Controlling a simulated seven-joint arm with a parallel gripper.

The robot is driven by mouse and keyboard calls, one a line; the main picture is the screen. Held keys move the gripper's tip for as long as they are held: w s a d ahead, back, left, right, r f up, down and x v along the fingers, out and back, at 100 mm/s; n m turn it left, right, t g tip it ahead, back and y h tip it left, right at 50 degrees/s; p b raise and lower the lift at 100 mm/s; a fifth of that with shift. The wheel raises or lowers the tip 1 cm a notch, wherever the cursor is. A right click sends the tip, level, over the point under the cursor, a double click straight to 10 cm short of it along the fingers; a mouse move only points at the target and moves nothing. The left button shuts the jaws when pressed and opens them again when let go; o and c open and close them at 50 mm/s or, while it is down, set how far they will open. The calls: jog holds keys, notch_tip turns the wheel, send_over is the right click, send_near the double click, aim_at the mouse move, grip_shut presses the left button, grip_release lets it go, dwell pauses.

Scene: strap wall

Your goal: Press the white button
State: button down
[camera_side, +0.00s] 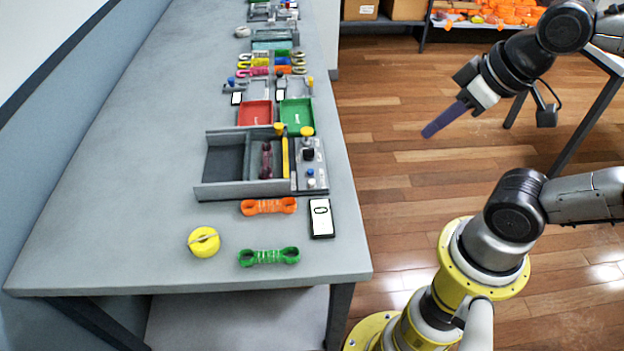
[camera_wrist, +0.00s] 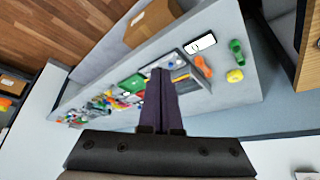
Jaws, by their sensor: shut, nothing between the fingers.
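A small grey control panel (camera_side: 310,168) stands on the table at the right end of the grey tray. Near its front is a small white button (camera_side: 311,183), just below a blue one (camera_side: 310,173). A black knob and a yellow knob sit farther back on the panel. My gripper (camera_side: 427,133) is in the air to the right of the table, well away from the panel, its long purple fingers together and empty. In the wrist view the closed fingers (camera_wrist: 161,72) point towards the table; the white button cannot be made out there, and the fingers cover part of the tray area.
The grey tray (camera_side: 226,190) holds a dark red item and a yellow strip. In front lie an orange strap (camera_side: 268,206), a phone-like device (camera_side: 321,218), a green strap (camera_side: 268,256) and a yellow roll (camera_side: 204,242). Red and green trays and clutter stand behind. The table's left side is clear.

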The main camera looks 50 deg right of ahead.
jog(key=w+a+r+m+t+y, duration=0.25)
jog(key=w+a+r+t, duration=0.3)
jog(key=w, duration=0.35)
jog(key=m+g+h, duration=0.2)
jog(key=m+h, duration=0.2)
jog(key=m, duration=0.4)
send_over(312, 183)
notch_tip(312, 183, down, 14)
jog(key=shift+s+a, duration=0.1)
jog(key=shift+s, duration=0.35)
jog(key=shift+f, duration=0.1)
jog(key=shift+f, duration=4.25)
jog(key=shift+f, duration=0.1)
